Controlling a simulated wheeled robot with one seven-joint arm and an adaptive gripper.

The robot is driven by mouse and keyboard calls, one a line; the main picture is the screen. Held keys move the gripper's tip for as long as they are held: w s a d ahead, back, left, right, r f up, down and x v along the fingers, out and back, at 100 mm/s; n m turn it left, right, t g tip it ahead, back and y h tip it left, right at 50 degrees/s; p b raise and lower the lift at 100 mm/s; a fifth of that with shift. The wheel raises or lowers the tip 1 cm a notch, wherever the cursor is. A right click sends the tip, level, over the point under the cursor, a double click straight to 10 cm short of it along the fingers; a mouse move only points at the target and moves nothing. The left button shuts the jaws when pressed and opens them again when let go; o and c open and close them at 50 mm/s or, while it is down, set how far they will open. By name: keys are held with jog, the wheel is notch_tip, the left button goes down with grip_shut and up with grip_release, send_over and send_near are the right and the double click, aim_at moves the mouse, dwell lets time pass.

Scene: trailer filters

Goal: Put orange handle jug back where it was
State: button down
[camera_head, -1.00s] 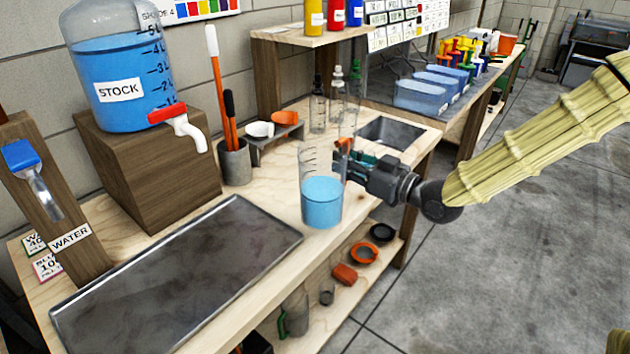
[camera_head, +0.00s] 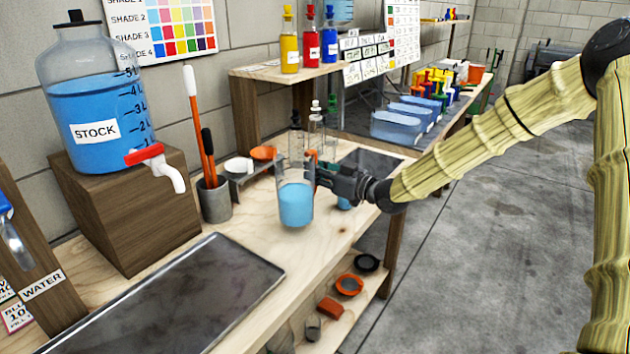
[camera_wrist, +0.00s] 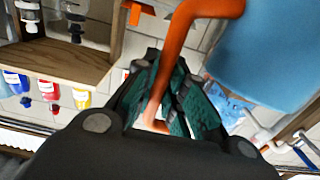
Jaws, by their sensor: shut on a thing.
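The jug (camera_head: 295,206) is clear and holds blue liquid. It is upright over the wooden bench, in front of the tall clear vessels; I cannot tell whether its base touches the bench. My gripper (camera_head: 318,175) is at the jug's right side. In the wrist view, my gripper (camera_wrist: 168,105) is shut on the orange handle (camera_wrist: 178,50), which passes between the green finger pads. The blue body of the jug (camera_wrist: 270,55) fills the upper right there. In the head view, the handle is mostly hidden by the gripper.
A metal tray (camera_head: 170,310) lies at the bench front. The stock tank (camera_head: 95,110) with a red tap stands on a wooden block.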

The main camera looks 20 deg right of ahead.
jog(key=shift+w, duration=0.4)
jog(key=shift+w+f, duration=0.15)
jog(key=shift+f, duration=1.7)
jog(key=c, duration=1.5)
grip_release()
jog(key=v, duration=1.2)
jog(key=shift+d, duration=0.1)
